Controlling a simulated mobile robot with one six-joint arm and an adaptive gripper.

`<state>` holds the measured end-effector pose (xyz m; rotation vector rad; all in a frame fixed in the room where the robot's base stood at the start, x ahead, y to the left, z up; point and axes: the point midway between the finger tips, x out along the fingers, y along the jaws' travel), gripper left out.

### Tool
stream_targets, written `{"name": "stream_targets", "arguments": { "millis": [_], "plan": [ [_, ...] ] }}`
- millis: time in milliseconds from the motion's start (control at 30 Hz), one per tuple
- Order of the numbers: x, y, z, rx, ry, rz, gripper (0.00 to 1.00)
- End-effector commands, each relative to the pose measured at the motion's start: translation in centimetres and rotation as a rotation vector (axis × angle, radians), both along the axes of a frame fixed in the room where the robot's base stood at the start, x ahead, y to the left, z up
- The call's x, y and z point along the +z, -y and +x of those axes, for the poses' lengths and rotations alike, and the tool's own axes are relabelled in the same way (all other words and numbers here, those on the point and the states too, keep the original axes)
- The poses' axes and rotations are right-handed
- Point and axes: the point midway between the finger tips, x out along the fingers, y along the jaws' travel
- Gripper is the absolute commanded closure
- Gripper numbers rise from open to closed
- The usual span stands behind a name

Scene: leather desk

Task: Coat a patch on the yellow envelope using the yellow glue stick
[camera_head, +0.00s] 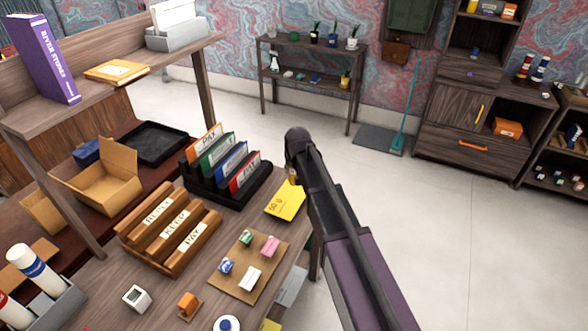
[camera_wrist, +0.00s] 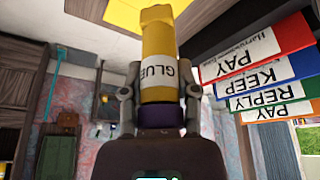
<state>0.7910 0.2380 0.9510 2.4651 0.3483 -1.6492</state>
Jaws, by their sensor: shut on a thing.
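The yellow envelope (camera_head: 287,205) lies flat near the right edge of the desk, with dark markings on it. It also shows as a yellow patch at the top of the wrist view (camera_wrist: 118,14). My gripper (camera_wrist: 160,92) is shut on the yellow glue stick (camera_wrist: 158,40), which has a white label reading GLUE. The stick's far end overlaps the envelope in the wrist view; I cannot tell if they touch. In the head view my arm comes from the lower right, its end over the envelope's upper right, hiding most of the gripper and stick.
A black rack (camera_head: 226,198) with labelled coloured folders stands left of the envelope. A wooden sorter (camera_head: 168,230) is further left. A brown board (camera_head: 262,290) with several small blocks lies in front. Open floor lies right of the desk.

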Motion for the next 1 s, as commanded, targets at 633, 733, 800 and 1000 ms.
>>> {"name": "stream_targets", "arguments": {
  "millis": [633, 733, 800, 1000],
  "plan": [
    [-0.2, 0.0, -0.5, 0.046, 0.001, 0.000, 1.00],
    [-0.8, 0.0, -0.5, 0.046, 0.001, 0.000, 1.00],
    [-1.4, 0.0, -0.5, 0.046, 0.001, 0.000, 1.00],
    [-3.3, 0.0, -0.5, 0.046, 0.001, 0.000, 1.00]
  ]
}}
